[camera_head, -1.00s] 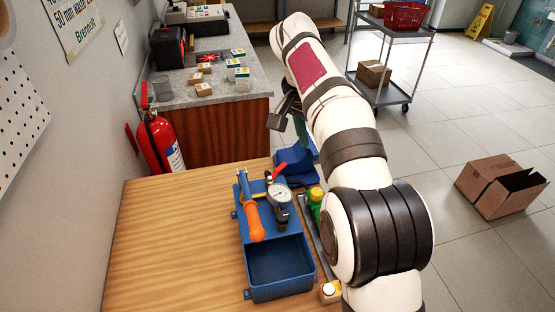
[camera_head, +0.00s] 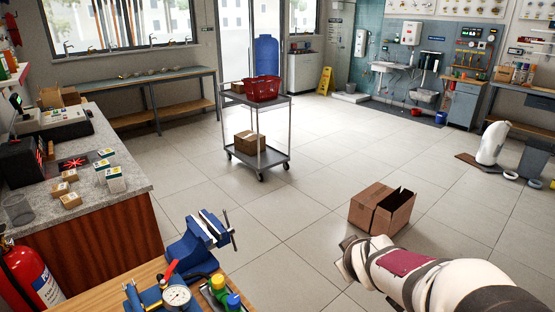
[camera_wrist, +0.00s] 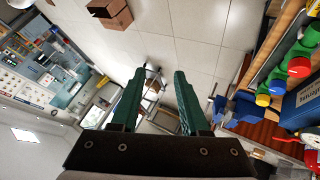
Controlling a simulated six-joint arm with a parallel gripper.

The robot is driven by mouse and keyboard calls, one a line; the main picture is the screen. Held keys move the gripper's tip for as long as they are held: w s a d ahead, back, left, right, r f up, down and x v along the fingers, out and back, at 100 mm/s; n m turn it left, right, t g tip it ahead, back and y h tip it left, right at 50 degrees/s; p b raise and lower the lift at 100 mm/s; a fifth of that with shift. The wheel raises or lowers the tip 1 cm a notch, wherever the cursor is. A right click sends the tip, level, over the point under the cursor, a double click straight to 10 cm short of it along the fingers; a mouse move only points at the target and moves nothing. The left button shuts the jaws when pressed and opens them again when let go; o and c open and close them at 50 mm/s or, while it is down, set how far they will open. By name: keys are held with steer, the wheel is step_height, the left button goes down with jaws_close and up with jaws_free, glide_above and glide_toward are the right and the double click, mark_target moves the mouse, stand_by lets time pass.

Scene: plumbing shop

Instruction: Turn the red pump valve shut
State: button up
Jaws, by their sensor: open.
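The red valve lever (camera_head: 170,271) stands up from the blue test pump at the bottom left of the head view, beside the round pressure gauge (camera_head: 176,296). Only the pump's top end (camera_head: 147,298) is in that view; the rest is cut off by the lower edge. In the wrist view the blue pump body (camera_wrist: 306,106) is at the right edge, with a small red part near it that may be the lever. My gripper (camera_wrist: 160,78) is open and empty, its green fingers apart over the floor, well clear of the pump. The head view does not clearly show its fingers.
A blue vise (camera_head: 206,232) stands just behind the pump. A fire extinguisher (camera_head: 30,278) is at the left. An open cardboard box (camera_head: 382,208) lies on the floor beyond my arm. The floor around it is clear.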

mark_target(175, 267)
steer(key=w+a+f+n+t+y, duration=0.25)
steer(key=w+a+n+y, duration=0.35)
steer(key=w+a+n, duration=0.4)
steer(key=s+a+f+n+g+y, duration=0.1)
steer(key=a+f+n+g+y, duration=0.3)
steer(key=a+n+y, duration=0.5)
steer(key=s+a+f+n+g+y, duration=0.3)
steer(key=s+a+f+n+g, duration=0.2)
steer(key=s+n, duration=0.35)
steer(key=w+a, duration=0.1)
steer(key=a, duration=0.8)
steer(key=w+a, duration=0.1)
steer(key=a, duration=0.4)
steer(key=shift+w+a+f, duration=0.15)
steer(key=shift+w+a, duration=0.25)
steer(key=shift+a, duration=0.45)
